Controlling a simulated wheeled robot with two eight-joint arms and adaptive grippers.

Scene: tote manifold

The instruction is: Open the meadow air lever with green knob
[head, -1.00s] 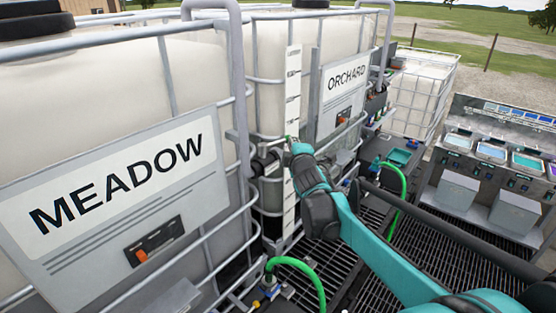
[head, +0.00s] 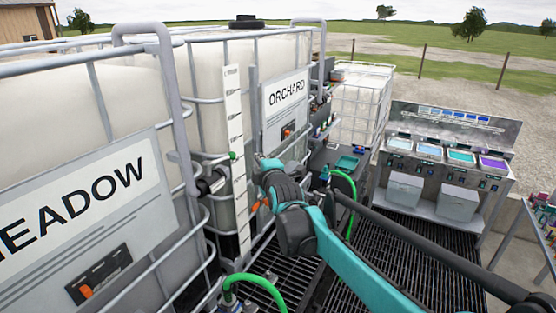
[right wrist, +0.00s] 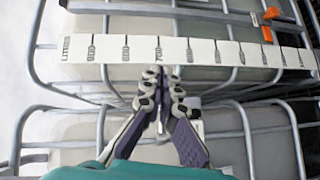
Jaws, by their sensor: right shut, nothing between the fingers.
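The Meadow tank (head: 78,235) stands at the left in the head view, with a white MEADOW sign. A small green knob (head: 232,155) shows beside the white gauge strip (head: 233,105), just above a dark valve fitting (head: 208,183) by the tank's right corner. My right gripper (head: 259,160) is a little to the right of the green knob and looks apart from it. In the right wrist view the right gripper (right wrist: 159,72) has its fingertips together, empty, in front of the gauge strip (right wrist: 185,50). The knob is not visible there. My left gripper is out of view.
The Orchard tank (head: 284,98) stands behind, inside grey cage bars. A green hose (head: 258,279) curves near the bottom, and another green hose (head: 352,192) lies past my arm. A dark grating floor (head: 430,262) is clear at the right, before a panel with bins (head: 458,202).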

